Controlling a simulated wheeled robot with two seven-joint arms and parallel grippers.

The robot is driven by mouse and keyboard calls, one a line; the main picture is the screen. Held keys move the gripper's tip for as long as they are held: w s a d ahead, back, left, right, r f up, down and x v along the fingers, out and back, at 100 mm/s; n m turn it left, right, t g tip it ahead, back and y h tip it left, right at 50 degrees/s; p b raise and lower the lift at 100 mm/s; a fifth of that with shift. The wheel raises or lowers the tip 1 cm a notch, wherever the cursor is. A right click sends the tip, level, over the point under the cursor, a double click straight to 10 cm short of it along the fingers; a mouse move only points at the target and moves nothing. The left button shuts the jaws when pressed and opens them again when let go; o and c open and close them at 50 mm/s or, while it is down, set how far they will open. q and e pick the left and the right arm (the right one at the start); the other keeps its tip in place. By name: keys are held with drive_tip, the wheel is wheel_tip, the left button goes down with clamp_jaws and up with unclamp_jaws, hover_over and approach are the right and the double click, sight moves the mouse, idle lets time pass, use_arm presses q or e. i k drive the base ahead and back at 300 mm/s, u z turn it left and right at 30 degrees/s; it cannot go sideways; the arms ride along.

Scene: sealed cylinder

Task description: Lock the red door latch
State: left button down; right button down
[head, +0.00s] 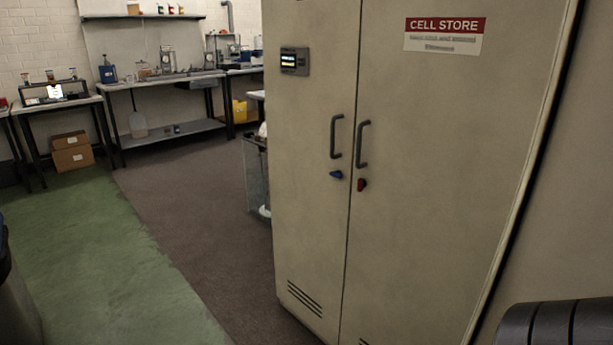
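The red door latch (361,185) is a small knob on the right door of a tall beige cabinet (440,160), just below that door's dark handle (362,144). It looks upright, but it is too small to tell whether it is locked. A blue latch (336,174) sits beside it on the left door, lying roughly sideways, under the left handle (336,136). Both doors look closed. Neither gripper shows in the head view. A dark ribbed part, probably of my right arm, is at the bottom right corner, well apart from the latch.
A CELL STORE sign (444,35) and a small display panel (295,61) are on the cabinet. A wire-sided bin (257,180) stands left of it. Workbenches (165,80) line the back wall. The green floor (100,250) at left is clear.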

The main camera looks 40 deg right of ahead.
sight(361, 183)
drive_tip(key=z, duration=0.4)
drive_tip(key=i, duration=1.1)
drive_tip(key=z, duration=1.3)
drive_tip(key=i, duration=0.35)
drive_tip(key=z, duration=0.2)
